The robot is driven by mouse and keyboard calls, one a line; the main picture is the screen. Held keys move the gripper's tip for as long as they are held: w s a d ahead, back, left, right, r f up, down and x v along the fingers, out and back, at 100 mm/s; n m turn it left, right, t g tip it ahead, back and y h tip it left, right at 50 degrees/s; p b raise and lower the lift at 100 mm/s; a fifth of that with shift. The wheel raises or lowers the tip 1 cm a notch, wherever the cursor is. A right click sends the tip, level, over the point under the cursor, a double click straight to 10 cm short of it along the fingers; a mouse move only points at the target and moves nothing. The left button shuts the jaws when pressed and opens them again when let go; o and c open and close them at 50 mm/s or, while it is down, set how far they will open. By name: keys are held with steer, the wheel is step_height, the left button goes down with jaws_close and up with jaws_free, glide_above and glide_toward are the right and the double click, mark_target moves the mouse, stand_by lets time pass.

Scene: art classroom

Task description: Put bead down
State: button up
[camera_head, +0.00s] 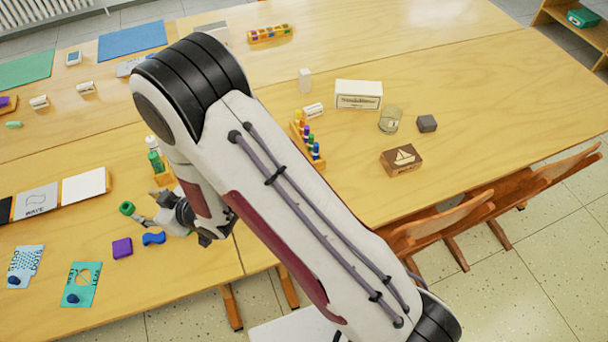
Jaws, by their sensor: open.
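A green ring-like piece (127,208), which looks like the bead, is at the left tip of my gripper (147,216). My gripper is low over the front left of the table and is open. I cannot tell whether the bead touches a fingertip or how high it is over the tabletop. A purple block (122,248) and a blue wavy piece (153,239) lie on the table just in front of the gripper. My arm hides part of the table behind the gripper.
Green pieces stand in a small wooden holder (163,177) close behind my gripper. Cards (82,285) with dark blue pieces lie at front left, and white cards (86,185) lie left. A rack of colored pegs (308,138), white box (358,94) and glass (390,120) stand right of my arm.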

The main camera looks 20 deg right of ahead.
steer(key=d+r+m+h, duration=0.4)
steer(key=d+r+h, duration=0.2)
steer(key=d+r, duration=1.5)
steer(key=s+d+r+m+g+h, duration=0.1)
steer(key=s+d, duration=0.3)
steer(key=s, duration=0.4)
steer(key=s+d+r+m+g, duration=0.1)
steer(key=s+d+r+m, duration=0.1)
steer(key=s+d, duration=0.3)
steer(key=s+d+r+m+g+h, duration=0.1)
steer(key=s+d+r, duration=0.3)
steer(key=s, duration=0.9)
steer(key=shift+s+d+m+h, duration=0.3)
steer(key=shift+d+m, duration=0.2)
steer(key=shift+m, duration=0.1)
